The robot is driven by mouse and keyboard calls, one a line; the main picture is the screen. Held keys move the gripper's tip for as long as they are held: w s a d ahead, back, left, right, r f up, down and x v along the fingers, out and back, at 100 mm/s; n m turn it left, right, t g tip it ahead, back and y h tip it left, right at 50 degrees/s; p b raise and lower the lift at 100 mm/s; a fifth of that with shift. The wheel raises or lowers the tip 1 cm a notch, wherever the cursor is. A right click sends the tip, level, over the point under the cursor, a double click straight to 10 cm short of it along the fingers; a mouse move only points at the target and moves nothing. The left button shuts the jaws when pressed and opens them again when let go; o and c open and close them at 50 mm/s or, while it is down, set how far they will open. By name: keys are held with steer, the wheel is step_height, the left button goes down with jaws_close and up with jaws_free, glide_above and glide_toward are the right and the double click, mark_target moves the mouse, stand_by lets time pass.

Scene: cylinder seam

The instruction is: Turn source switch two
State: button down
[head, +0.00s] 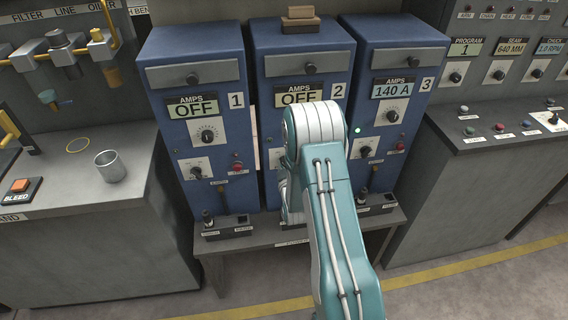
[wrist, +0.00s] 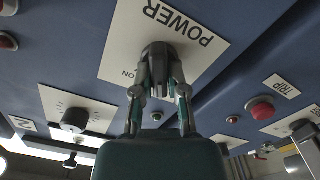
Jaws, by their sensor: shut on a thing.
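Source cabinet two (head: 292,40) is the middle blue cabinet; its amps display (head: 298,97) reads OFF. In the head view my arm covers its lower front, and my gripper is hidden behind it. In the wrist view, which is upside down, my gripper (wrist: 160,62) is at a white plate (wrist: 122,42) marked POWER and ON. Its fingers are shut on the dark power switch at this plate. The switch is mostly covered by the fingers, so its setting cannot be told.
Cabinet one (head: 160,45) at left reads OFF; cabinet three (head: 380,32) at right reads 140 A with a green light. A red trip button (wrist: 260,109) and a black knob (wrist: 74,120) are near my gripper. A metal cup (head: 110,166) stands on the left bench.

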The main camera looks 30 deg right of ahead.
steer(key=shift+a, duration=0.1)
steer(key=c, duration=0.7)
jaws_free()
steer(key=shift+o, duration=0.2)
steer(key=v, duration=1.2)
